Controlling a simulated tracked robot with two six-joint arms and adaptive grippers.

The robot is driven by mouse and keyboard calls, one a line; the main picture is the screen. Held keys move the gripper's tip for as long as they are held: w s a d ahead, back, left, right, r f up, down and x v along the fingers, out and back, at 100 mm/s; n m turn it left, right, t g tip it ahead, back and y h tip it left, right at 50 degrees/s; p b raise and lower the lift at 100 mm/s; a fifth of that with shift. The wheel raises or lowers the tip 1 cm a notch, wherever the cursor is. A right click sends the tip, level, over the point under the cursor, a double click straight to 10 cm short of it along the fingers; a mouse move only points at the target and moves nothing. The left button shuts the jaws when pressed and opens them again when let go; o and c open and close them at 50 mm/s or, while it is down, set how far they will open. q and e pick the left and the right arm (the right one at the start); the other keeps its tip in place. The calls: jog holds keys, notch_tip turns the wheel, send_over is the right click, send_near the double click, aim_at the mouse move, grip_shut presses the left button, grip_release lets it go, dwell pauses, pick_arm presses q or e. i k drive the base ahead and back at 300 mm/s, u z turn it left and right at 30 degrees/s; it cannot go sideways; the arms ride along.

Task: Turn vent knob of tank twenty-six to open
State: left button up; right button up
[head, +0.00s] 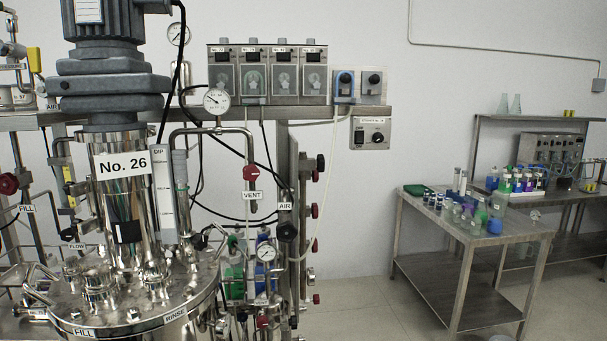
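Tank twenty-six (125,205) stands at the left, a steel vessel with a "No. 26" label (122,164) and a grey motor on top. A red knob (252,174) sits on a vertical pipe to the right of the tank, directly above a "VENT" label (252,195). The knob is small here, and I cannot tell its turned position. Neither of my grippers shows in the head view.
A black knob (287,231) sits below the "AIR" label. Hanging black cables and a pressure gauge (216,101) are near the vent pipe. A steel table (470,226) with bottles stands at the right. Floor between the skid and table is clear.

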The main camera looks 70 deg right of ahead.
aim_at(250, 173)
jog(key=z, duration=0.9)
jog(key=i, duration=0.55)
jog(key=z, duration=0.05)
jog(key=k, duration=0.55)
